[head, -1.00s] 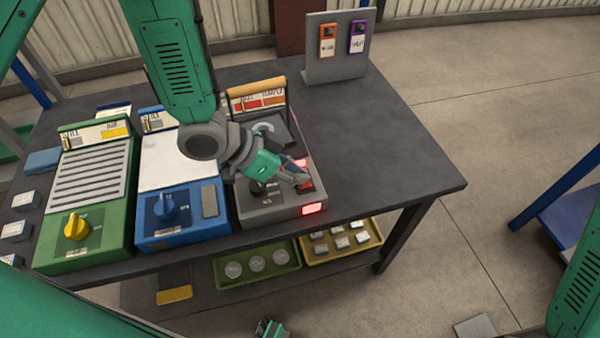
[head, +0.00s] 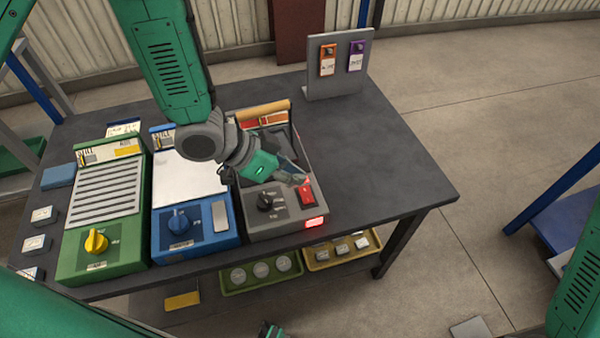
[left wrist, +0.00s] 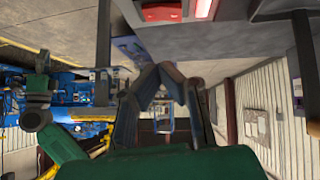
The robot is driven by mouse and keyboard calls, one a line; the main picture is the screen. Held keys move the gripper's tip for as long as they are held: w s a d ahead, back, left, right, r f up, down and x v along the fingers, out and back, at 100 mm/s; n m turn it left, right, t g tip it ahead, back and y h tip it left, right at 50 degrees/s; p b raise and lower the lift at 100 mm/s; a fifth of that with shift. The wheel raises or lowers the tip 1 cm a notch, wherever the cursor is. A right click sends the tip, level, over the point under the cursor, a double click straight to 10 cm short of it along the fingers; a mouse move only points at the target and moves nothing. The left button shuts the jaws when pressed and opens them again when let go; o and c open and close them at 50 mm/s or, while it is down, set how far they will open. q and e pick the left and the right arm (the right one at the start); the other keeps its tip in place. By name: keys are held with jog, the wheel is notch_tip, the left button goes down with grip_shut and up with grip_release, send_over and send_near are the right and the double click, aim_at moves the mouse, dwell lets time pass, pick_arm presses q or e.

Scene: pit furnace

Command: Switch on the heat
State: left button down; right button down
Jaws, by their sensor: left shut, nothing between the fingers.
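The grey unit (head: 286,228) stands at the right end of the row of devices on the bench. Its front panel has a red rocker switch (head: 307,194), a black knob (head: 265,201) and a glowing red lamp (head: 316,222). My left gripper (head: 300,179) is shut and empty, its tips just behind the switch's far edge. I cannot tell whether they touch it. In the left wrist view the shut fingers (left wrist: 168,72) show, with the red switch (left wrist: 205,8) at the top edge. A small part of what looks like my right gripper (head: 271,329) shows at the bottom.
A blue unit (head: 196,246) and a green unit (head: 103,265) stand to the left. A wooden handle bar (head: 263,110) rises at the grey unit's back. An upright panel (head: 338,90) holds orange and purple devices. The bench's right part is clear.

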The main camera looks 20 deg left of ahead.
pick_arm(q)
jog(key=s+p+v, duration=0.1)
jog(key=v, duration=0.6)
jog(key=shift+s+r, duration=0.3)
jog(key=shift+s, duration=0.05)
jog(key=shift+a, duration=0.15)
jog(key=shift+s+f, duration=0.1)
